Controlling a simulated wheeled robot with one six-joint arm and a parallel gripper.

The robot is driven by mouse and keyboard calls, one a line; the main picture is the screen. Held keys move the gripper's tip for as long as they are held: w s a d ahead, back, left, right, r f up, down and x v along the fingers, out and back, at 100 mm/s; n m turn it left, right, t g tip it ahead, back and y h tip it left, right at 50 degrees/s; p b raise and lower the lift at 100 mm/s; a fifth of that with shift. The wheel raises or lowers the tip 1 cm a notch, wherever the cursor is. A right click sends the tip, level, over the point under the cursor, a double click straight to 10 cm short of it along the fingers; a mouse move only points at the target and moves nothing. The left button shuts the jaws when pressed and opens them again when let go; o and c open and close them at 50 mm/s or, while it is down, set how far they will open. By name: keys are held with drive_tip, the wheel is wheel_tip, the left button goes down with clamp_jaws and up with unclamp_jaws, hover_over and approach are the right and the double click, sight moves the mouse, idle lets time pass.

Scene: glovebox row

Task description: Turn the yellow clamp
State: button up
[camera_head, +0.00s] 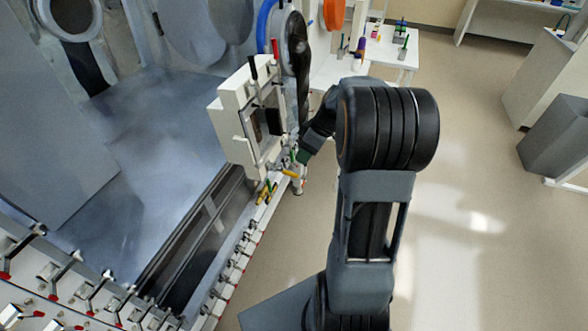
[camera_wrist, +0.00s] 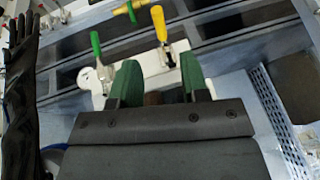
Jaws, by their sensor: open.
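The yellow clamp (camera_wrist: 160,30) shows in the wrist view as an upright yellow handle on a white mount, just beyond my gripper's fingertips. In the head view the yellow clamp handle (camera_head: 290,173) is small, at the lower edge of the white panel. My gripper (camera_wrist: 158,80) has two green fingers standing apart with nothing visibly held between them. The yellow clamp lies ahead of the gap between them, apart from both. In the head view my gripper (camera_head: 302,157) is close beside the clamp and partly hidden by my arm.
A green-handled clamp (camera_wrist: 96,50) stands left of the yellow one. A black glove (camera_wrist: 22,90) hangs at the left of the wrist view. A white framed panel (camera_head: 240,115) stands beside my gripper. Several red-tipped clamps (camera_head: 235,262) line the edge. Open floor (camera_head: 470,200) lies at right.

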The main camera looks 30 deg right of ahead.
sight(288, 173)
drive_tip(key=p+x, duration=0.1)
drive_tip(key=x, duration=0.7)
drive_tip(key=shift+c, duration=0.5)
clamp_jaws()
